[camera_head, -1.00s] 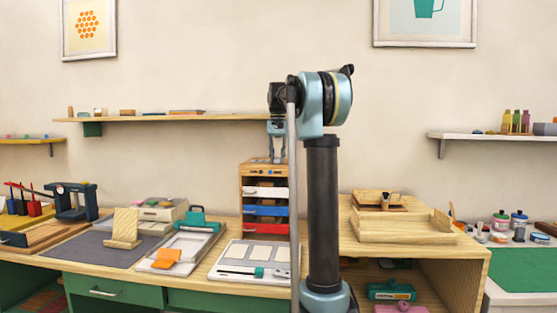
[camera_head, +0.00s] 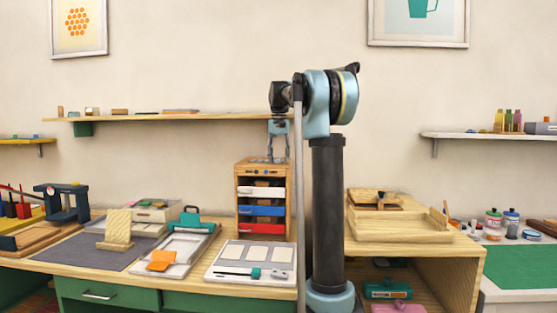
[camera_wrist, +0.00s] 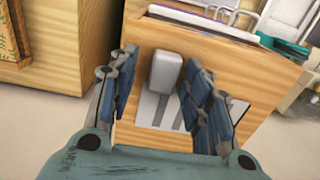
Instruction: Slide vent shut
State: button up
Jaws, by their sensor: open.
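A wooden drawer cabinet (camera_head: 248,167) stands on the table in the head view. It also fills the middle of the wrist view (camera_wrist: 85,40), where its top carries a light grey plate (camera_wrist: 150,112) with darker slots, seemingly the vent. A pale grey block-shaped knob (camera_wrist: 165,72) stands up from this plate. My gripper (camera_head: 277,157) is over the cabinet top, pointing down. In the wrist view my open gripper (camera_wrist: 159,62) has one finger on each side of the knob. Contact cannot be told. The right finger hides part of the slots.
The cabinet has white, blue and red drawers (camera_head: 262,210). A white tray (camera_head: 230,260) lies in front of it. A wall shelf (camera_head: 180,117) hangs behind. A wooden stand with trays (camera_head: 400,229) is to the right. Another wooden body (camera_wrist: 60,60) is close by in the wrist view.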

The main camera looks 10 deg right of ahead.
notch_tip(320, 180, up, 12)
dwell(0.6)
jog(key=shift+f, duration=0.1)
